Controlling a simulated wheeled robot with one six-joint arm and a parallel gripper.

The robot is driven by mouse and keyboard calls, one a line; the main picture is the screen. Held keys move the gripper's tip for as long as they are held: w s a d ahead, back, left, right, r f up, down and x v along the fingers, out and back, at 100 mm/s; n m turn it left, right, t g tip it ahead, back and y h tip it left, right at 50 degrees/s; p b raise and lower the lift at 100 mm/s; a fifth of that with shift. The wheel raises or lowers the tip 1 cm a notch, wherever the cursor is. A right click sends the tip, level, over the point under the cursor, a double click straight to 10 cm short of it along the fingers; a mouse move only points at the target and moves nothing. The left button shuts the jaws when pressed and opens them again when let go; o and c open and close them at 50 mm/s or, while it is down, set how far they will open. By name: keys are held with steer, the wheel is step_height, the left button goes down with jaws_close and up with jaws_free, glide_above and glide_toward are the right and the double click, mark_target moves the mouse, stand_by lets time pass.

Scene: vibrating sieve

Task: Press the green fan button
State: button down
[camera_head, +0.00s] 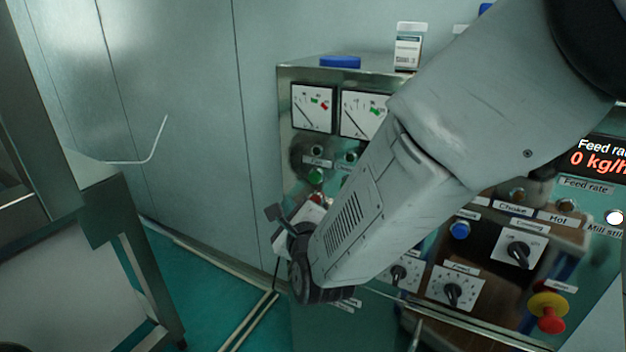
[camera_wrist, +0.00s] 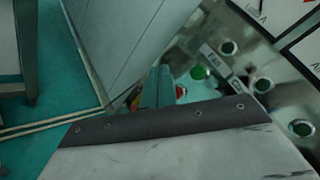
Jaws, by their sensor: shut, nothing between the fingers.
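The green button (camera_head: 316,175) is on the left part of the steel control panel, below two dial gauges and a label. It also shows in the wrist view (camera_wrist: 199,73), above the pale, dark-edged part of my arm. A red button (camera_head: 316,197) sits just below the green one. My gripper (camera_head: 273,212) is at the panel's left edge in the head view, lower and to the left of the green button. It is shut and empty. It appears apart from the green button; their distance in depth is hard to tell. My arm hides the middle of the panel.
A blue button (camera_head: 460,229), black rotary knobs (camera_head: 518,252) and a red emergency stop (camera_head: 550,318) are on the panel's right part. A small labelled container (camera_head: 408,46) and a blue lid (camera_head: 340,62) stand on top. A metal frame (camera_head: 125,245) stands at left.

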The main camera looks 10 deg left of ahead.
steer(key=w+d, duration=0.2)
steer(key=w, duration=0.6)
steer(key=shift+d, duration=0.35)
steer(key=shift+w, duration=0.2)
stand_by(1.6)
steer(key=shift+w+d, duration=0.1)
steer(key=shift+w, duration=0.2)
steer(key=shift+w+d, duration=0.15)
steer(key=shift+w, duration=0.35)
stand_by(0.7)
steer(key=shift+s, duration=0.15)
steer(key=shift+s+a, duration=0.25)
steer(key=shift+s, duration=0.5)
steer(key=shift+s+a, duration=0.25)
steer(key=shift+s, duration=0.55)
steer(key=shift+s+a, duration=0.3)
steer(key=shift+s, duration=0.5)
steer(key=shift+s+a, duration=0.25)
steer(key=shift+s, duration=0.55)
